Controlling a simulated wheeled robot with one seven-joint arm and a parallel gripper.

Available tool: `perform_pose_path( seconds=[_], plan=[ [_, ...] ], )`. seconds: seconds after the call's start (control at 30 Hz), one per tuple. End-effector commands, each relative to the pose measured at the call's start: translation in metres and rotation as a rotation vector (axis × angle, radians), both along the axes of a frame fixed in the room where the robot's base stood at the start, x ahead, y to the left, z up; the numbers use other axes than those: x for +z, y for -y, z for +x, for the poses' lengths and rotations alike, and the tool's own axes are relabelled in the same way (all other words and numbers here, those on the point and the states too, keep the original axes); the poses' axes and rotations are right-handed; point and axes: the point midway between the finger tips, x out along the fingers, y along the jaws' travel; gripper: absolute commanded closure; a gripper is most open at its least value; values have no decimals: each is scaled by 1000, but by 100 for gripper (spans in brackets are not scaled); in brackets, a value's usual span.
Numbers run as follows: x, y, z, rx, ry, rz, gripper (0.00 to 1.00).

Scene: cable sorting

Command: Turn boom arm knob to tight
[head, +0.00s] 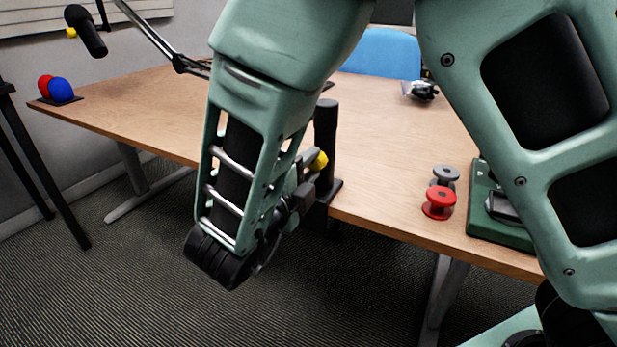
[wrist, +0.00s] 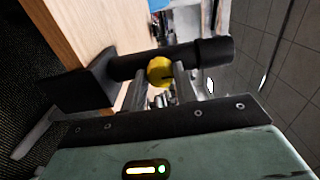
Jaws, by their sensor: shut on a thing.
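The boom arm knob is a small yellow knob (head: 319,161) on the black upright post (head: 325,125) of the boom arm stand at the table's edge. In the wrist view the yellow knob (wrist: 160,70) sits against the black post (wrist: 212,52), between the two fingers. My gripper (head: 308,174) is shut on the knob; it also shows in the wrist view (wrist: 161,82). My own arm hides part of the stand and boom in the head view. Any tight marking on the knob is too small to make out.
The wooden table (head: 130,110) has a red spool (head: 439,203) and a grey spool (head: 446,175) at right, near a green device (head: 490,215). A microphone (head: 86,30) hangs at upper left, above red and blue balls (head: 60,88). A blue chair (head: 385,52) stands behind.

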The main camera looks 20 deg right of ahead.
Motion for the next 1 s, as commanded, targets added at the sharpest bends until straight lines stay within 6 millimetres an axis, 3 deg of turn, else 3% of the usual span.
perform_pose_path(
  seconds=[0.6, 0.63, 0.7, 1.0],
  plan=[
    [-1, -1, -1, 1, 26, 28, 93],
    [-1, -1, -1, 1, 26, 28, 65],
    [-1, -1, -1, 1, 26, 28, 49],
    [-1, -1, -1, 1, 28, 27, 49]
  ],
)
